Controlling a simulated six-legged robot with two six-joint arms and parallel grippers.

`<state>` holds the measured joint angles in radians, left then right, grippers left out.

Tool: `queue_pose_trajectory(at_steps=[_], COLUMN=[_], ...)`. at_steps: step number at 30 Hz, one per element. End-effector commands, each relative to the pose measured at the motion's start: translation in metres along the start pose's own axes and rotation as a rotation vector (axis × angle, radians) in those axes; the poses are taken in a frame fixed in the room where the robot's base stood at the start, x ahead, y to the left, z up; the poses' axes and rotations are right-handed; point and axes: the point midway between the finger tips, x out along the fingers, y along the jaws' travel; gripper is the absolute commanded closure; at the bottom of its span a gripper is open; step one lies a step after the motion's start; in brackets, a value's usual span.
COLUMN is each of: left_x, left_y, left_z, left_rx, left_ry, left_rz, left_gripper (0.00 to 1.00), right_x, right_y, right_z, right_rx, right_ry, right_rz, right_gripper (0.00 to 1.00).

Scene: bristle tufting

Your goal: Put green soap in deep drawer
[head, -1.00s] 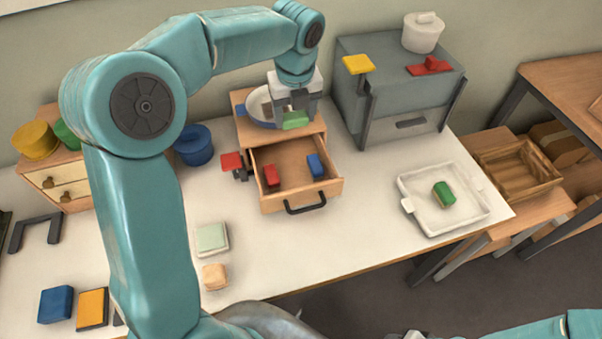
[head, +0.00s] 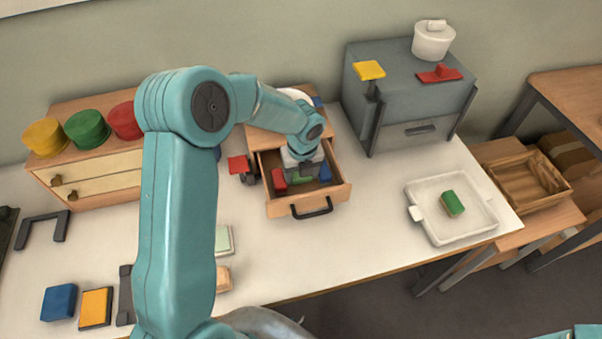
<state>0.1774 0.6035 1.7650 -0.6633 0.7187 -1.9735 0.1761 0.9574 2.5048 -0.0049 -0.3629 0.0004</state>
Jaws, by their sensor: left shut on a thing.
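The deep drawer (head: 333,195) is pulled open from a small wooden cabinet in the middle of the table. My left gripper (head: 304,174) points down into the drawer opening and is shut on the green soap (head: 302,180), which shows just below the fingers. The soap sits between a red block (head: 279,181) and a blue block (head: 325,173) in the drawer. I cannot tell whether the soap touches the drawer floor. My left forearm hides part of the cabinet top. My right gripper is not in view.
A white tray (head: 417,214) holding a green block (head: 452,204) stands at the right. A grey box (head: 400,105) carries a white pot (head: 433,42). A red-topped item (head: 238,164) stands close to the drawer's left. The table in front of the drawer is clear.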

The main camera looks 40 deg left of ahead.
Motion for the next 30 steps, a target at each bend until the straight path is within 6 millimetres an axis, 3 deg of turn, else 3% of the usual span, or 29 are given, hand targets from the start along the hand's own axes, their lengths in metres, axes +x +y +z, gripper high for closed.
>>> queue_pose_trajectory(at_steps=[12, 13, 14, 26, 30], left_x=[0.014, 0.013, 0.013, 0.010, 0.001], left_y=[0.001, 0.001, 0.001, 0.000, 0.000], left_z=[-0.004, -0.003, -0.003, -0.002, -0.001], left_rx=[0.000, 0.000, 0.000, 0.000, -0.001], left_ry=[0.006, 0.006, 0.006, 0.002, -0.001], left_rz=[0.003, 0.003, 0.003, 0.001, -0.001], left_gripper=[0.67, 0.30, 0.27, 0.27, 0.27], right_x=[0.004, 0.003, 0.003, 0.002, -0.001], right_y=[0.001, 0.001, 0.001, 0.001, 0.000], right_z=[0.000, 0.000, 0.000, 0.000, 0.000], right_rx=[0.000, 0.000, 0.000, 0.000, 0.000], right_ry=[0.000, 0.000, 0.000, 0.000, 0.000], right_rz=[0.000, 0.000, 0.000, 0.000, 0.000], right_gripper=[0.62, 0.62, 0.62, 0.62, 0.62])
